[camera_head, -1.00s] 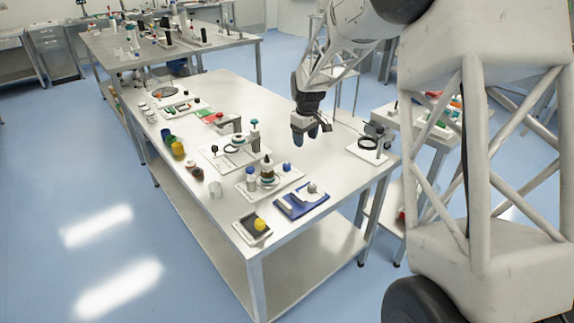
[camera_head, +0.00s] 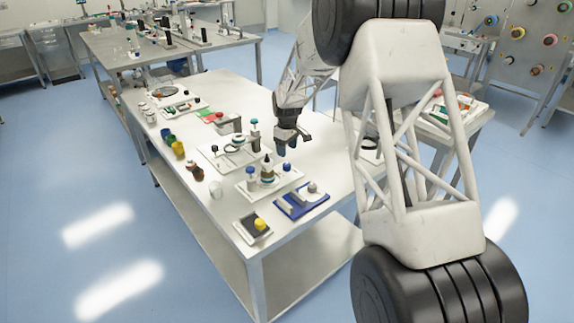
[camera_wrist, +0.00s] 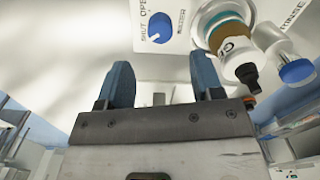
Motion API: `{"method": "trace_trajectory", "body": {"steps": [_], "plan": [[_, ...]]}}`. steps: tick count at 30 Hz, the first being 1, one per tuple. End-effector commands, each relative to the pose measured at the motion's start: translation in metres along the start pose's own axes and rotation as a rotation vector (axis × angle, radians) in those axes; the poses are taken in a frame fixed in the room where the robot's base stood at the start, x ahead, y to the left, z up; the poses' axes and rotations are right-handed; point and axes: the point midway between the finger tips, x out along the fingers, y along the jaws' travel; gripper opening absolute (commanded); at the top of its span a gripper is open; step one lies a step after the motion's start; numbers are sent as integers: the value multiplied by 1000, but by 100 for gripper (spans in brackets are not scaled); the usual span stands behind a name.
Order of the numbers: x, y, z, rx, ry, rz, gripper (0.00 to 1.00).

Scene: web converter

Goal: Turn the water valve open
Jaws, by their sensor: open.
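The water valve is a round blue knob (camera_wrist: 160,28) on a white plate in the wrist view, with SHUT and OPEN printed to its left. A white mark sits at the knob's lower left edge, nearer SHUT than OPEN. In the head view the knob (camera_head: 287,168) is a small blue spot at the far right of a white tray (camera_head: 279,187). My gripper (camera_wrist: 163,76) is open and empty, its two blue fingers apart from the knob. In the head view my gripper (camera_head: 287,146) hangs over the bench, above and behind that tray.
A blue tray (camera_head: 302,200) lies in front. Bare bench top (camera_head: 220,88) lies behind.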

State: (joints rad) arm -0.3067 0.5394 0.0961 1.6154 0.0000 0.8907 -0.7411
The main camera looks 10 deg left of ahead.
Motion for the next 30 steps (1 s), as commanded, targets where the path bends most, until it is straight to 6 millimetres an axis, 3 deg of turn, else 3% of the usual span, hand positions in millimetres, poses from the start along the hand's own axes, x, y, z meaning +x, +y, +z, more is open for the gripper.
{"method": "trace_trajectory", "body": {"steps": [8,22,30], "plan": [[9,0,0,0,0,0,60],[61,0,0,0,-1,-1,60],[77,0,0,0,0,0,60]]}}
